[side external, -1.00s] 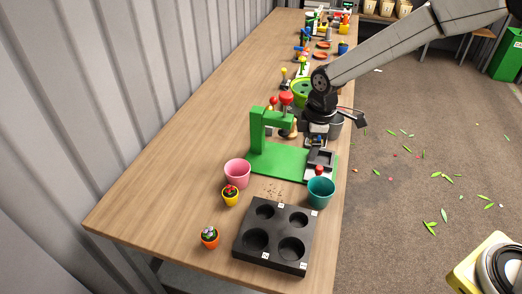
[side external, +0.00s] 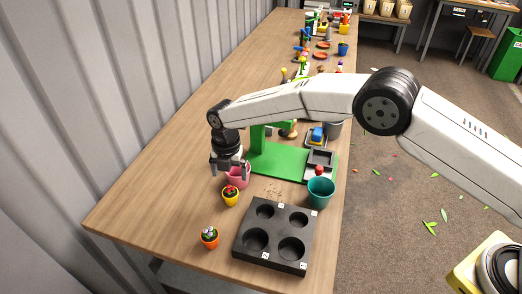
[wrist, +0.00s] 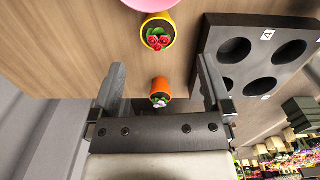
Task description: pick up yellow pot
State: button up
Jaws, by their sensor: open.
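The yellow pot (side external: 230,198) is small and upright on the table, with a red-flowered plant in it. It also shows in the wrist view (wrist: 158,40), at the top centre, beyond my fingertips and between their lines. My gripper (side external: 229,171) is open and empty, pointing down. In the side view it is above the table, just behind the yellow pot and in front of part of the pink pot (side external: 239,178). In the wrist view the two fingers of my gripper (wrist: 163,90) are spread wide.
An orange pot (side external: 210,238) with a plant stands nearer the front edge. A black tray (side external: 273,238) with round holes lies right of the yellow pot. A teal pot (side external: 320,192) and a green stand (side external: 275,160) are behind it. Bare table lies to the left.

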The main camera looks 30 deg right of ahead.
aim_at(229, 185)
jog(key=shift+a+f+n, duration=0.2)
jog(key=shift+a+n, duration=0.1)
jog(key=shift+a, duration=0.05)
jog(key=shift+f, duration=0.1)
jog(key=shift+f, duration=1.2)
jog(key=shift+f, duration=0.1)
jog(key=shift+d+f, duration=0.1)
jog(key=shift+f, duration=2.4)
jog(key=c, duration=1.3)
jog(key=shift+o, duration=0.2)
